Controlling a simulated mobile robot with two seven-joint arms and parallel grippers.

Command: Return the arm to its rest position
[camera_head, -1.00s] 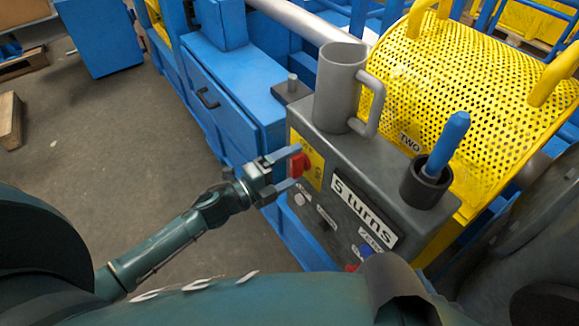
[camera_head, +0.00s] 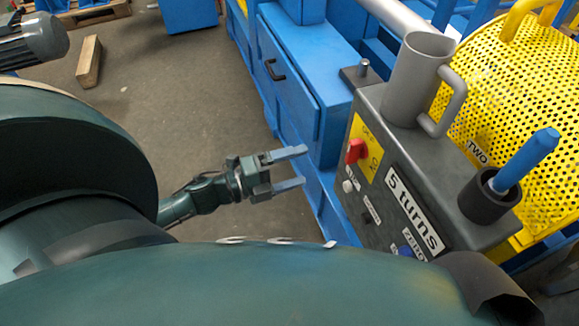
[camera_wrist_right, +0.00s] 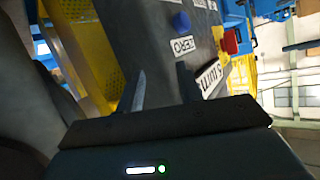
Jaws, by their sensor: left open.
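My left gripper (camera_head: 304,167) is open and empty in the head view, its two fingers pointing right over the floor and the blue base. It is apart from the red switch (camera_head: 355,150), which sits on a yellow plate on the grey control box (camera_head: 440,166). My left arm reaches in from the left, partly hidden behind my own body. In the right wrist view my right gripper (camera_wrist_right: 162,82) has its two fingers apart, with nothing visible between them. The control box (camera_wrist_right: 147,32) and the red switch (camera_wrist_right: 231,41) show beyond it.
A grey mug (camera_head: 412,80) and a black cup with a blue handle (camera_head: 527,160) stand on the box. A yellow perforated guard (camera_head: 500,85) is behind it. A blue drawer cabinet (camera_head: 285,85) stands left of the box. The floor (camera_head: 190,95) left of it is mostly clear.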

